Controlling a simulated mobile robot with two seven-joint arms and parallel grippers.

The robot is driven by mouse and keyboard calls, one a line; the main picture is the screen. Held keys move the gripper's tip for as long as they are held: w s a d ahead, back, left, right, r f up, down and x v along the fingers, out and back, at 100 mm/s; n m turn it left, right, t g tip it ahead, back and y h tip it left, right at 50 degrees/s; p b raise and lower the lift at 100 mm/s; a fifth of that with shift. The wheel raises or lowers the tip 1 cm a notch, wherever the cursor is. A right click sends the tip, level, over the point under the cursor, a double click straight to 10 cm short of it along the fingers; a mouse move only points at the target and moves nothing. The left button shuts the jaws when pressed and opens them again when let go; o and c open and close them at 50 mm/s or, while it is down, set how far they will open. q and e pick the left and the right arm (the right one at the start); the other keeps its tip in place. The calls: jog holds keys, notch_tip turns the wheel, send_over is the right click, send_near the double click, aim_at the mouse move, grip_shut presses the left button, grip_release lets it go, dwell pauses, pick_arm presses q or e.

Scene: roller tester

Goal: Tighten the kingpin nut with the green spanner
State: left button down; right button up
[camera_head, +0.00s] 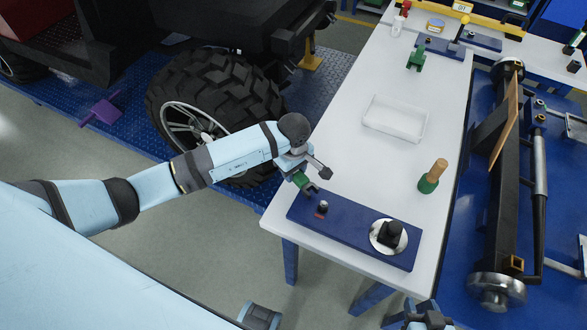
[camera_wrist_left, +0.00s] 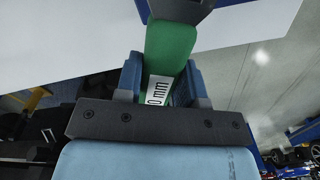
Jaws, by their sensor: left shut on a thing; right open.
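My left gripper (camera_head: 300,178) is shut on the green spanner (camera_head: 305,183), just above the left end of a dark blue plate (camera_head: 352,230) on the white table. In the left wrist view the spanner's green handle (camera_wrist_left: 168,50), with a white label ending in "0 mm", lies between both fingers (camera_wrist_left: 158,85); its dark end runs out of the top edge. The plate carries a small dark stud-like part (camera_head: 323,205) with a red mark, and a round metal disc (camera_head: 376,240) with a black block (camera_head: 390,233). Which part is the kingpin nut is unclear. My right gripper (camera_head: 427,318) is open at the bottom edge, partly cut off.
On the white table stand a clear tray (camera_head: 395,122), a green tool with a wooden handle (camera_head: 429,184) and a small green object (camera_head: 416,59). A large tyre (camera_head: 215,90) is left of the table. An axle assembly (camera_head: 492,190) lies at right.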

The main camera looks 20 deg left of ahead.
aim_at(304, 181)
pick_arm(q)
jog(key=shift+s+d, duration=0.2)
jog(key=shift+d, duration=0.3)
dwell(0.3)
jog(key=shift+d, duration=0.1)
jog(key=shift+s+d, duration=0.2)
jog(key=shift+d, duration=0.1)
dwell(0.4)
jog(key=shift+s+d, duration=0.3)
jog(key=shift+d, duration=0.25)
jog(key=shift+s+d, duration=0.3)
jog(key=shift+d, duration=0.25)
dwell(0.7)
jog(key=shift+b, duration=0.4)
